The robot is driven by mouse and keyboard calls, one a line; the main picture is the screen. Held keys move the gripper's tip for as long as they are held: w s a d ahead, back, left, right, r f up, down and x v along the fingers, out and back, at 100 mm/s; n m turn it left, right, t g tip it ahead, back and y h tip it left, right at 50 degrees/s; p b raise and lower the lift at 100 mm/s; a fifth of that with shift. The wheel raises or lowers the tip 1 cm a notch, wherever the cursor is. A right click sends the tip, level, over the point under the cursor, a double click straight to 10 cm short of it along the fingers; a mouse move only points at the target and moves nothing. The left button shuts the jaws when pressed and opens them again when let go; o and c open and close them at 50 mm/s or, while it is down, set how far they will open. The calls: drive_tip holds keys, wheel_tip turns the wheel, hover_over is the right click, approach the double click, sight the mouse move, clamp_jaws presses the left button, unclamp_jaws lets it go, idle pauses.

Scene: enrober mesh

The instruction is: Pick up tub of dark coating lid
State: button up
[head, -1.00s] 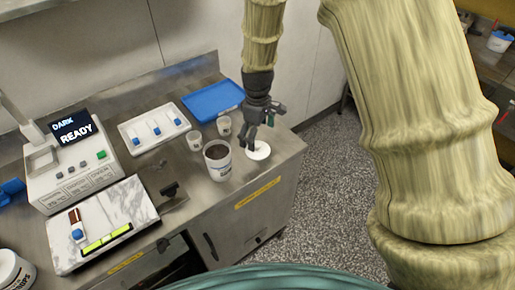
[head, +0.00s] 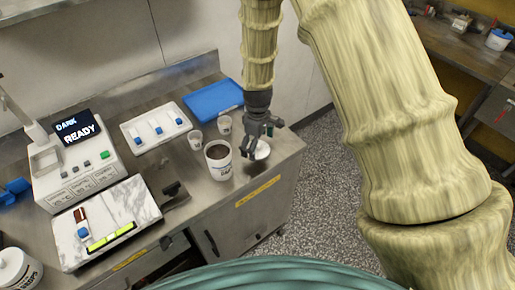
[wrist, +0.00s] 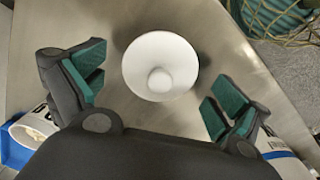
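The white round lid (head: 263,151) with a small knob lies on the steel counter near its right end. In the wrist view the lid (wrist: 137,65) shows whole, between and slightly beyond my fingers. My gripper (head: 262,139) is above the lid and partly hides it in the head view. In the wrist view my gripper (wrist: 156,88) is open, its green-padded fingers wide apart on either side and not touching the lid. The tub of dark coating (head: 218,172) stands open and upright just left of the lid, dark brown inside.
A machine reading DARK READY (head: 78,165) and a marble slab (head: 130,205) are at left.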

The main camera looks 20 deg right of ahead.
drive_tip(key=c, duration=2)
drive_tip(key=shift+s, duration=0.1)
drive_tip(key=shift+r, duration=0.1)
